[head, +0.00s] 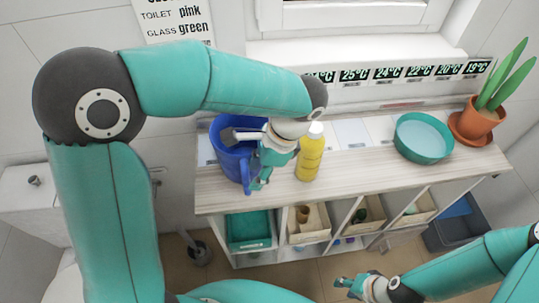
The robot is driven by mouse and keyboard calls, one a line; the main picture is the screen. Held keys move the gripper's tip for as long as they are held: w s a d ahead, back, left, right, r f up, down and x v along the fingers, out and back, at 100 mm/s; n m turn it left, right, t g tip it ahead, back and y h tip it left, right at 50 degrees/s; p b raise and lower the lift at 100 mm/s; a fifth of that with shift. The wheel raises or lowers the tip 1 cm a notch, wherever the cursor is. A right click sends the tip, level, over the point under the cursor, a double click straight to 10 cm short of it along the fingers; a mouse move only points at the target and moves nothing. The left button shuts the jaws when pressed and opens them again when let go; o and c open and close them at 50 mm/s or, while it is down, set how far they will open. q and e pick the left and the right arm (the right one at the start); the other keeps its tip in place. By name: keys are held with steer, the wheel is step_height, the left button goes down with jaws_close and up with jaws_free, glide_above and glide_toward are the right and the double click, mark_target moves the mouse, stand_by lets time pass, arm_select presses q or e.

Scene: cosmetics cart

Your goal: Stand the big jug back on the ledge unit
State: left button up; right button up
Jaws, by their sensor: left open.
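The big blue jug (228,160) stands upright on the wooden top of the ledge unit (340,177), near its left end. Its handle (247,178) faces the front right. My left gripper (259,182) is open beside the handle and partly covers the jug. I cannot tell whether its fingers touch the handle. My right gripper (343,284) is low in front of the unit, away from the jug, and seems to hold nothing; its finger gap is too small to judge.
A yellow bottle (311,156) stands close to the right of my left gripper. Further right are a teal bowl (423,138) and a potted plant (479,121). Bins (249,230) fill the shelves below. The top between bottle and bowl is clear.

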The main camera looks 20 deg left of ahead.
arm_select(q)
steer(key=v, duration=0.7)
steer(key=shift+s+d, duration=0.1)
